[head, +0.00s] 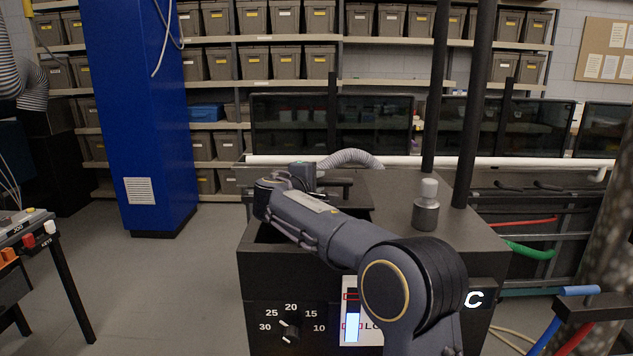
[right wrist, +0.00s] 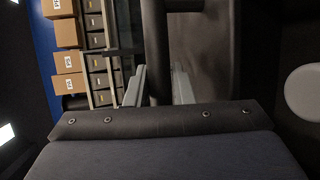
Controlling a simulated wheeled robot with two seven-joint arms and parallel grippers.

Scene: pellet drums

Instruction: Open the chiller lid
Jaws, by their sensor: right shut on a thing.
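The chiller (head: 262,268) is a dark box in front of me, with a numbered dial (head: 289,331) on its front. A dark recess shows in the left part of its top, beside my forearm. My right gripper (head: 312,178) reaches over that part, with its fingertips mostly hidden in the head view. In the right wrist view its two grey fingers (right wrist: 159,86) are closed on a dark bar (right wrist: 157,40), which looks like the lid handle. My arm hides much of the lid, so its exact angle cannot be told. My left gripper is out of view.
A blue column (head: 140,110) stands at the left. Shelves of grey bins (head: 263,65) line the back. Floor (head: 170,285) left of the chiller is clear.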

